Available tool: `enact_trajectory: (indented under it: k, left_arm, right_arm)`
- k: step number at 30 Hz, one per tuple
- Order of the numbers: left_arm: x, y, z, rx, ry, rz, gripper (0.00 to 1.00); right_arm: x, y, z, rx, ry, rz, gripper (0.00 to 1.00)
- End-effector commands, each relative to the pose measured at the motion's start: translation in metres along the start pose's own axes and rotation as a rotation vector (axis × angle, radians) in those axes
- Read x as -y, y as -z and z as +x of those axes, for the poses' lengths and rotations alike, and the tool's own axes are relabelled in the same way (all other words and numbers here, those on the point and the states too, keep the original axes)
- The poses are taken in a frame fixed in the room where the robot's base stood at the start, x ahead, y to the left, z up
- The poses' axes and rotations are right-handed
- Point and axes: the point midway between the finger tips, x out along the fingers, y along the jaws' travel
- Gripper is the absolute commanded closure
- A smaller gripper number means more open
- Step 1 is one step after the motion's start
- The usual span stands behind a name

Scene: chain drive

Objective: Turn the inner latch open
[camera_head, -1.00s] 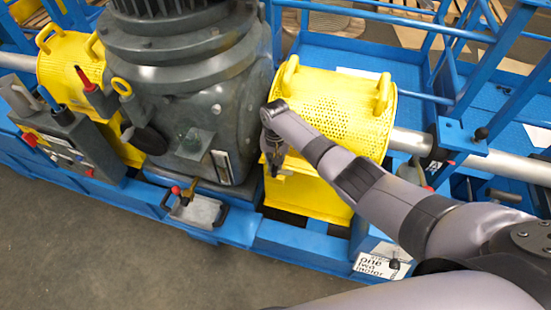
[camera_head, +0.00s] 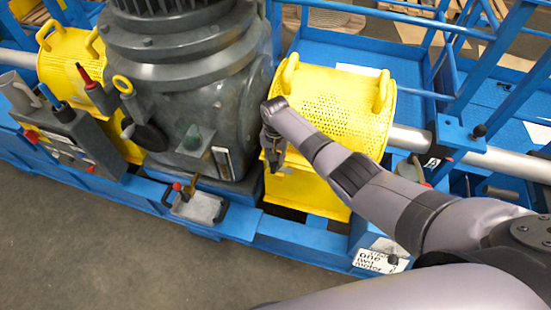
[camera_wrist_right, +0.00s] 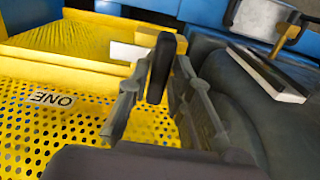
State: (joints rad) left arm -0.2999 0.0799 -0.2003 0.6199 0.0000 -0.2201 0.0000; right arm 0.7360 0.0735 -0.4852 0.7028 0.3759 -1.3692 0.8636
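The yellow perforated guard (camera_head: 335,105) stands right of the grey motor housing. It fills the left of the right wrist view (camera_wrist_right: 60,125), with a label reading "ONE". A dark upright latch handle (camera_wrist_right: 160,65) stands at the guard's edge, with a pale plate (camera_wrist_right: 125,52) beside it. My right gripper (camera_head: 274,166) points down at the guard's left side, by the housing. In the right wrist view its fingers (camera_wrist_right: 158,88) are apart, one on each side of the handle. I cannot tell whether they touch it. My left gripper is not in view.
The grey motor housing (camera_head: 205,125) is close on the left of my right gripper. A small grey tray (camera_head: 200,207) with a red knob sits below it. A control box (camera_head: 75,140) stands at the left. Blue rails and a pipe (camera_head: 500,163) lie to the right.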

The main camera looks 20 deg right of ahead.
Motion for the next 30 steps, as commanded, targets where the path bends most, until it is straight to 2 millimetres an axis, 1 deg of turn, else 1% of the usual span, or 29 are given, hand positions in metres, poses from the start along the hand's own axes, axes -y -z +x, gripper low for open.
enact_trajectory:
  k: [1, 5, 6, 14, 17, 20, 22, 27, 30]
  left_arm:
    - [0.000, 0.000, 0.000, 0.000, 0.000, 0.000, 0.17]
    - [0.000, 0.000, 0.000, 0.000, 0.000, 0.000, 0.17]
    - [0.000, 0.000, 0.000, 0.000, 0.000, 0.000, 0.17]
    - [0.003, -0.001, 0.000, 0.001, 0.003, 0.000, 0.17]
    - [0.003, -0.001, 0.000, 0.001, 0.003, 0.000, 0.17]
    - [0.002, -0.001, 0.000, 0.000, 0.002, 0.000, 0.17]
    - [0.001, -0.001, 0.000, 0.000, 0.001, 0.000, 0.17]
    - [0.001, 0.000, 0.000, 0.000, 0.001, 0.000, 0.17]
    - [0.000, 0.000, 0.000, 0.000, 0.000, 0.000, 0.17]
  right_arm:
    - [0.000, 0.000, 0.000, 0.001, -0.001, 0.000, 0.74]
    - [0.000, -0.001, 0.001, 0.002, -0.001, -0.001, 0.66]
    - [0.000, -0.001, 0.001, 0.002, -0.001, -0.001, 0.65]
    - [0.000, -0.001, 0.001, 0.003, -0.002, -0.002, 0.65]
    - [0.000, -0.001, -0.004, 0.003, -0.001, -0.002, 0.65]
    - [0.000, -0.001, -0.015, 0.002, 0.001, -0.003, 0.65]
    - [-0.001, -0.001, -0.026, 0.001, 0.001, -0.002, 0.65]
    - [0.001, 0.000, -0.065, 0.000, 0.003, -0.003, 0.65]
    - [0.001, 0.000, -0.085, 0.000, 0.002, -0.002, 0.65]
